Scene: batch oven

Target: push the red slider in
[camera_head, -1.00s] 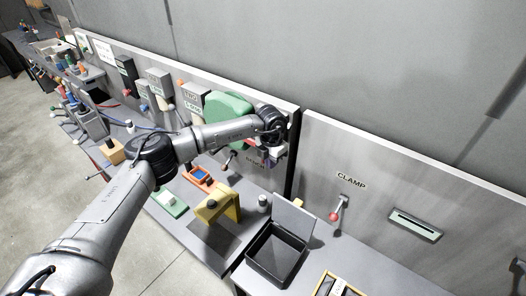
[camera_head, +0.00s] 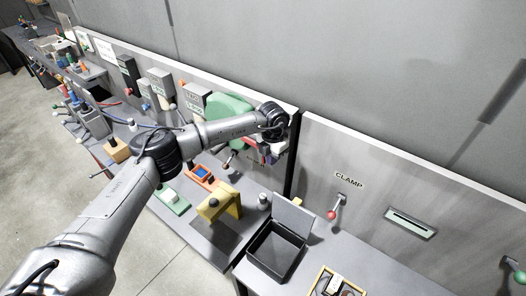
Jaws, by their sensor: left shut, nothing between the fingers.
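My left arm reaches in from the left to the upright panel of the left bench. My left gripper (camera_head: 273,157) hangs below the wrist, close to the panel's right end. It is shut, with nothing seen between its fingers, and it is small and partly hidden by my wrist. A small red part (camera_head: 262,147), possibly the red slider, shows just beside the gripper on the panel. My arm covers some of that area, so I cannot tell whether the fingers touch it. My right gripper is not in view.
A green rounded shape (camera_head: 228,108) stands behind my forearm. A red-knobbed lever (camera_head: 332,214) sits under the CLAMP label on the right panel. A black open box (camera_head: 277,250), a yellow block (camera_head: 219,203) and an orange device (camera_head: 202,176) are on the benches below.

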